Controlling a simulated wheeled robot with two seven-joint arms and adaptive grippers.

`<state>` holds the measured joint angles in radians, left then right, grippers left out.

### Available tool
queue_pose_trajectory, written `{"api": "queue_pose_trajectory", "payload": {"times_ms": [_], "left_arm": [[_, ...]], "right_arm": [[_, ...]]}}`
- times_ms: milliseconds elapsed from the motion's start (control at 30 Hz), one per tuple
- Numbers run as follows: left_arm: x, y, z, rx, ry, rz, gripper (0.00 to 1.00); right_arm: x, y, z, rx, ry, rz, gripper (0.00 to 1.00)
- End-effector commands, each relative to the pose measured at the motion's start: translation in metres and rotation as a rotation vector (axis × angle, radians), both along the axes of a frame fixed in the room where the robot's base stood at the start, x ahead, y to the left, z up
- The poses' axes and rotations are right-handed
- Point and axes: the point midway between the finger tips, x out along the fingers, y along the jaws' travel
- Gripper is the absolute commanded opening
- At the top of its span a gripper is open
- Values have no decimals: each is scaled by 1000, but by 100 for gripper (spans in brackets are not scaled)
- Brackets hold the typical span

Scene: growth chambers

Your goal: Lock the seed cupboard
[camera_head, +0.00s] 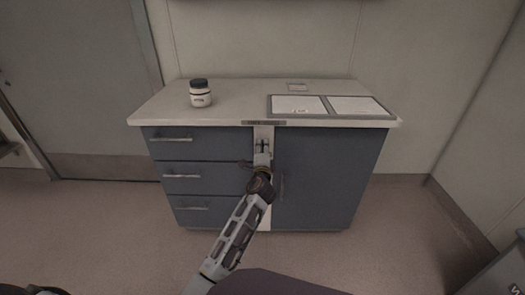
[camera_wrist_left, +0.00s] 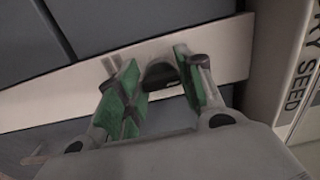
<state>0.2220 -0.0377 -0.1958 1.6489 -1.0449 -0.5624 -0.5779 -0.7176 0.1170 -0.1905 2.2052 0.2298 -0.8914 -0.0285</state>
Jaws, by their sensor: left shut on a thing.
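The seed cupboard has a dark blue-grey door (camera_head: 325,180) on the right of the cabinet, and the door looks closed. A pale upright strip (camera_head: 262,133) runs between the drawers and the door. My left gripper (camera_head: 262,147) reaches up to this strip, just under the worktop. The knob's exact turn is hard to tell. My right gripper is not in view.
A white jar with a dark lid (camera_head: 200,94) stands at the left of the worktop (camera_head: 235,98). A grey tray (camera_head: 330,116) with two white panels lies at the right. Several drawers with bar handles (camera_head: 172,139) are shut on the left. A "DRY SEED" label (camera_wrist_left: 297,85) borders the worktop edge.

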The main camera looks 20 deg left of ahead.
Motion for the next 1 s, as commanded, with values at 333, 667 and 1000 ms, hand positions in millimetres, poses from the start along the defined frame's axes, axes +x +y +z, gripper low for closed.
{"api": "queue_pose_trajectory", "payload": {"times_ms": [333,667,1000], "left_arm": [[0,0,-1,0,1,0,59],[0,0,0,4,1,0,59],[0,0,2,117,34,0,59]], "right_arm": [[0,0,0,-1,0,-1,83],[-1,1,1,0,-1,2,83],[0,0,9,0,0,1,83]]}}
